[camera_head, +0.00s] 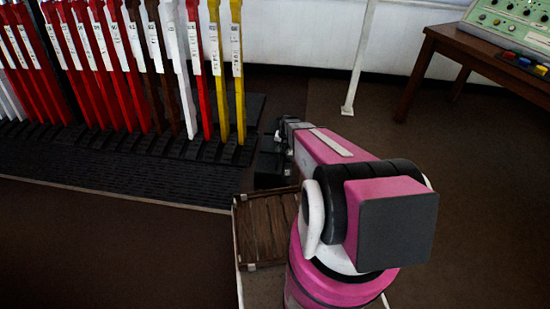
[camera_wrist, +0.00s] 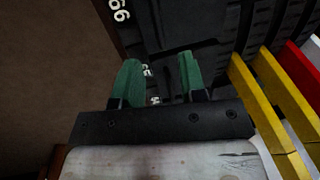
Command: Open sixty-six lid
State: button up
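In the wrist view, my gripper (camera_wrist: 160,66) shows two green fingers standing apart, with nothing gripped between them. Ahead of the fingers is a dark surface with a large white "66" marking (camera_wrist: 121,11) at the top, left of centre. Smaller white marks show between and behind the fingers. I cannot make out the outline of the sixty-six lid or whether it is open or shut. In the head view, my gripper (camera_head: 275,150) is at the right end of the lever frame, beside the yellow levers (camera_head: 237,70). Its fingers are too dark there to tell apart, and the lid is not distinguishable.
Red, white, brown and yellow levers stand in a row on a black ribbed base (camera_head: 130,170). A wooden table (camera_head: 437,50) with a green control panel (camera_head: 505,22) stands right.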

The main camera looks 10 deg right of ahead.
send_near(269, 165)
jog(key=d+f, duration=0.1)
jog(key=f, duration=0.1)
jog(key=d+f, duration=0.2)
jog(key=shift+w+d+f, duration=0.15)
jog(key=shift+w+d, duration=0.05)
jog(key=shift+d, duration=0.15)
grip_shut()
